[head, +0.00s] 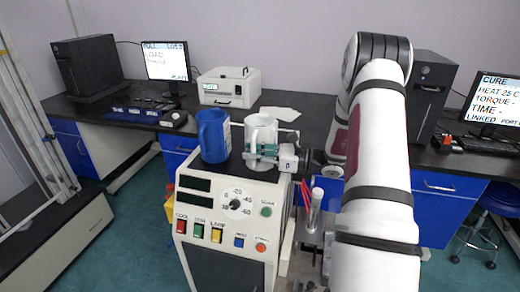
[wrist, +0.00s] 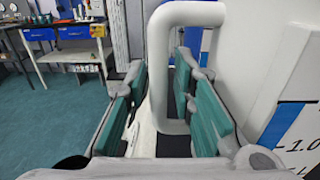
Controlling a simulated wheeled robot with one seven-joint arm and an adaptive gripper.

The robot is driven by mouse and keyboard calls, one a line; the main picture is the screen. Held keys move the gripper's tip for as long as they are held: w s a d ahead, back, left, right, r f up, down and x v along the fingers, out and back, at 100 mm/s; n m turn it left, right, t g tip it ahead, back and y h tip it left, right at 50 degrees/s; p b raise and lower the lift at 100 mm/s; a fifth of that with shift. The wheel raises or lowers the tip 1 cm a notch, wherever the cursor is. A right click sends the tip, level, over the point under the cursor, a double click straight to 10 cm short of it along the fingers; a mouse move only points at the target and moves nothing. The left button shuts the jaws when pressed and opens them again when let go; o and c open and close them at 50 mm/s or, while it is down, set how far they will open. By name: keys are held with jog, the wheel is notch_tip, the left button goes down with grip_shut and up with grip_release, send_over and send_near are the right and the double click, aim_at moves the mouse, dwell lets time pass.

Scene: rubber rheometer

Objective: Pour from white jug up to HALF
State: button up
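The white jug (head: 262,128) stands upright on top of the cream instrument, right of a blue jug (head: 212,136). My gripper (head: 266,152) is at the white jug, in front of its lower body in the head view. In the wrist view, the white handle (wrist: 162,80) runs between the green-padded fingers of my gripper (wrist: 165,100). The fingers are apart, with gaps beside the handle; firm contact is not visible. The jug's wall, with a blue scale and a 1.0 mark (wrist: 295,130), is at the right. The liquid level inside is hidden.
The cream instrument (head: 228,210) has a dial and colored buttons on its front. A metal post (head: 315,208) stands right of it, below my arm. Behind are a dark bench, a white box device (head: 229,88) and two monitors, the right one (head: 493,98) reading CURE.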

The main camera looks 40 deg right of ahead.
grip_shut()
jog(key=shift+r, duration=0.1)
jog(key=shift+r, duration=0.1)
